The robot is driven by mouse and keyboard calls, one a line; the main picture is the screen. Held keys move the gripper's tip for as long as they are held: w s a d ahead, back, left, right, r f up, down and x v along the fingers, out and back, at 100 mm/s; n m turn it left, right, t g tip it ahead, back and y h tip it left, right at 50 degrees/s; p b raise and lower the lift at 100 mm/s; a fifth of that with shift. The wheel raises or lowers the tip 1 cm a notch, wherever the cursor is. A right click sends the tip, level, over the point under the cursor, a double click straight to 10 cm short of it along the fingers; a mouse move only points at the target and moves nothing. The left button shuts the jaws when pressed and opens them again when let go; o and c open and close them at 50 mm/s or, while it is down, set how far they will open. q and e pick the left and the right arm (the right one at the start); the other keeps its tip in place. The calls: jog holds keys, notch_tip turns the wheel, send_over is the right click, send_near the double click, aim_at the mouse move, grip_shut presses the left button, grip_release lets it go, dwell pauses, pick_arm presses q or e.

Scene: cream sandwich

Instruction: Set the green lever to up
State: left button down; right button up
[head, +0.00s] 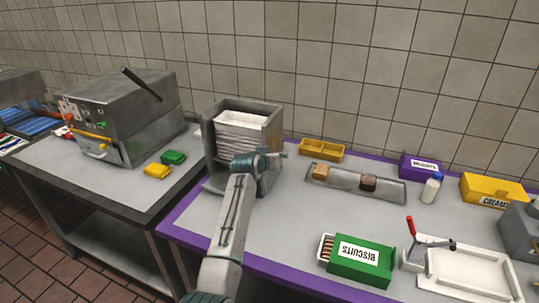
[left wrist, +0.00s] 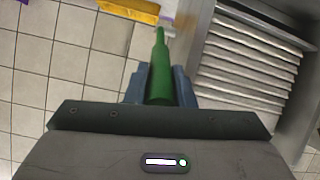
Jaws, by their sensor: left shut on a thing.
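The green lever (left wrist: 160,52) shows in the left wrist view as a tapered green rod, thin at its far end. My left gripper (left wrist: 161,78) is shut on it, with a blue finger on each side. In the head view my left gripper (head: 276,157) is at the right front of the grey metal dispenser (head: 212,133), which holds a stack of pale trays. The lever is not clear there, so I cannot tell its setting. My right gripper is not in view.
Right of the dispenser are a yellow tray (head: 321,150), a grey tray (head: 345,184) with two brown blocks, a green biscuits box (head: 362,262) and a red-handled device (head: 411,229). A grey machine (head: 120,115) stands on the left table. The purple-edged table's middle is clear.

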pick_arm(q)
jog(key=shift+w+d+r+g+y+p, duration=0.15)
jog(key=shift+w+r+g+p, duration=0.25)
jog(key=shift+r+p, duration=0.3)
jog(key=shift+w+d+r+g+y+p, duration=0.15)
jog(key=shift+w+r+g+p, duration=0.25)
jog(key=shift+p, duration=0.4)
jog(key=shift+a, duration=0.1)
jog(key=c, duration=1.3)
grip_release()
jog(key=shift+o, duration=0.2)
jog(key=shift+r, duration=0.1)
